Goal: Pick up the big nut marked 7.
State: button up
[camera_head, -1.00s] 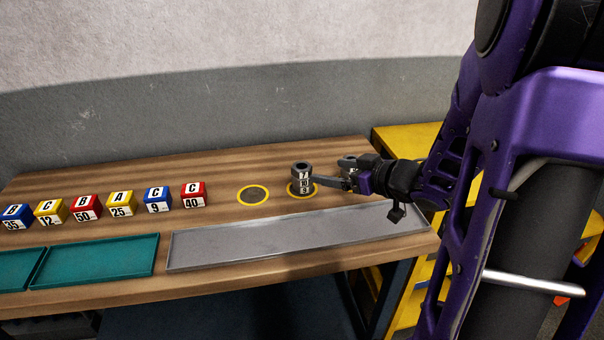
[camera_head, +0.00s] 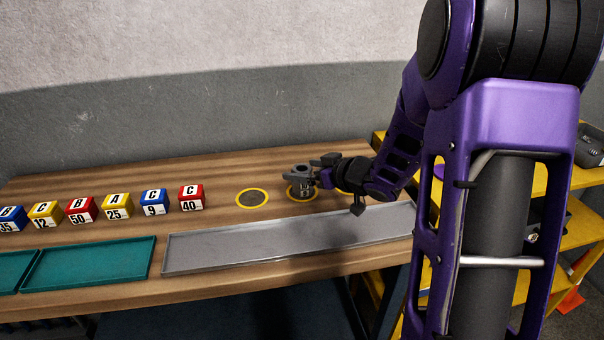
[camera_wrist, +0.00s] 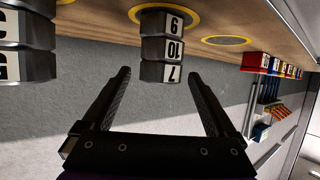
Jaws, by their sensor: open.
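The big dark nut marked 7 (camera_wrist: 160,72) is the top one of a stack of three, which looks upside down in the wrist view. Under it are the nut marked 10 (camera_wrist: 162,48) and a nut whose mark reads 9 or 6 (camera_wrist: 162,22). The stack stands on a yellow-ringed spot on the bench. My gripper (camera_wrist: 159,77) is open, with one finger on each side of the nut marked 7 and visible gaps between. In the head view, my gripper (camera_head: 305,167) is at the top of the stack and hides most of the nut marked 7.
Another dark nut stack (camera_wrist: 28,45) stands close beside one finger. An empty ringed spot (camera_head: 252,198) lies left of the stack. Coloured numbered blocks (camera_head: 117,206) line the bench further left. A grey tray (camera_head: 285,240) and teal trays (camera_head: 88,274) lie in front.

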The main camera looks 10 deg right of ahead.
grip_shut()
dwell(0.3)
jog(key=shift+r, duration=0.1)
